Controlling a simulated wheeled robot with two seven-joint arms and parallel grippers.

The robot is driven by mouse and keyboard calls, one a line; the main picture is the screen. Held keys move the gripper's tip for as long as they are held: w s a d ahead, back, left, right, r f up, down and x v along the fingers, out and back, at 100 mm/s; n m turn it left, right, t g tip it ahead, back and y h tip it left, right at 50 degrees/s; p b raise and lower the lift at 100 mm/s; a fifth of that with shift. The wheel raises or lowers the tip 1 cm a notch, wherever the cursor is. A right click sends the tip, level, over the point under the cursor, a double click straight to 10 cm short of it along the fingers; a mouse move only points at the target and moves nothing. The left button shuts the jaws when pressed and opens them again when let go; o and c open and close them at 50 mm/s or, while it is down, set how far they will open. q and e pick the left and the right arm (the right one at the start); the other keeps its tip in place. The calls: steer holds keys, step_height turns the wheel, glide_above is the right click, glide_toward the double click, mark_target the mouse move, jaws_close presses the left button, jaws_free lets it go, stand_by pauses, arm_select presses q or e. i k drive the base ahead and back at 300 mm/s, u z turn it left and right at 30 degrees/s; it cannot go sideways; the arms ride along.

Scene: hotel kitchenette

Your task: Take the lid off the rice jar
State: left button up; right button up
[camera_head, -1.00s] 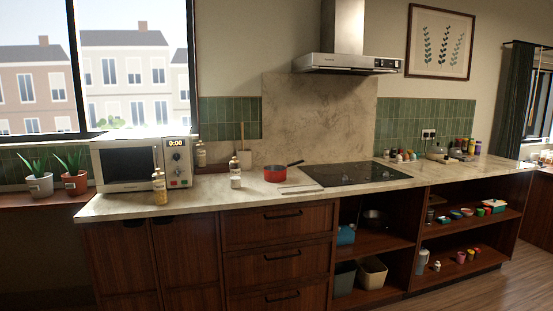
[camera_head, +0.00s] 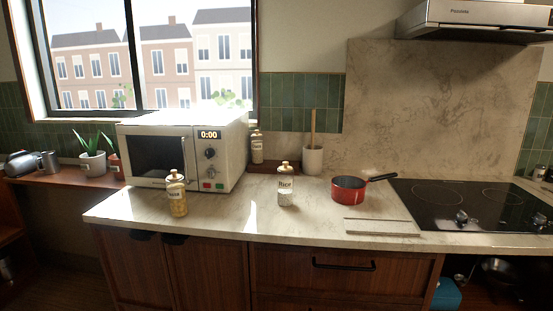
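The rice jar (camera_head: 285,190) stands upright on the pale marble counter, between the microwave and the red saucepan. It is a clear jar with a label reading "Rice" and white contents low inside. Its gold-coloured lid (camera_head: 285,168) with a round knob sits on top. A similar jar (camera_head: 177,194) with yellowish contents and a gold lid stands to its left, in front of the microwave. A third labelled jar (camera_head: 257,147) stands behind, beside the microwave. Neither of my grippers shows in this view.
A white microwave (camera_head: 185,153) stands on the left. A red saucepan (camera_head: 349,190), a utensil crock (camera_head: 312,159) and a black hob (camera_head: 465,203) are to the right. A flat pale strip (camera_head: 381,227) lies near the front edge. The counter before the rice jar is clear.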

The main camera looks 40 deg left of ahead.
mark_target(285, 168)
steer(key=u, duration=0.9)
steer(key=i, duration=0.9)
steer(key=u, duration=1)
